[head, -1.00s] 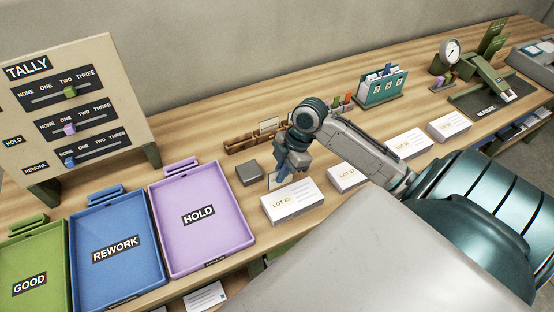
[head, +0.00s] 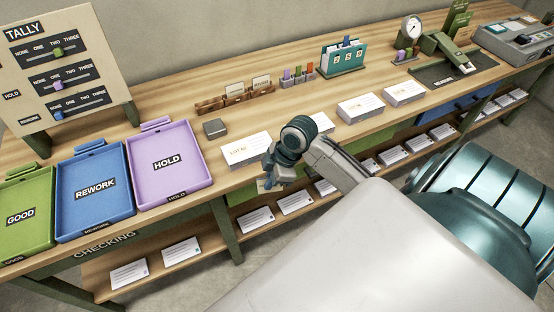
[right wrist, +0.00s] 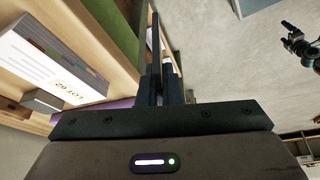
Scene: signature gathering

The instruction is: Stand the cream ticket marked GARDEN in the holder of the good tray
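The green GOOD tray (head: 36,238) is at the far left of the bench in the head view, with a slotted green holder (head: 17,173) at its back edge. My right gripper (head: 268,184) is over the bench's front edge, below the LOT 62 stack and well right of the tray. In the right wrist view the fingers (right wrist: 160,85) are together around a thin edge-on strip. A dark jointed part (right wrist: 300,45) there may be my left gripper; its fingers are unclear.
Blue REWORK (head: 95,226) and purple HOLD (head: 168,199) trays stand between the gripper and the GOOD tray. A wooden rack (head: 210,106) holds two cream tickets; its left slot looks empty. The TALLY board (head: 85,80) stands behind the trays. A lower shelf (head: 215,238) holds several card stacks.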

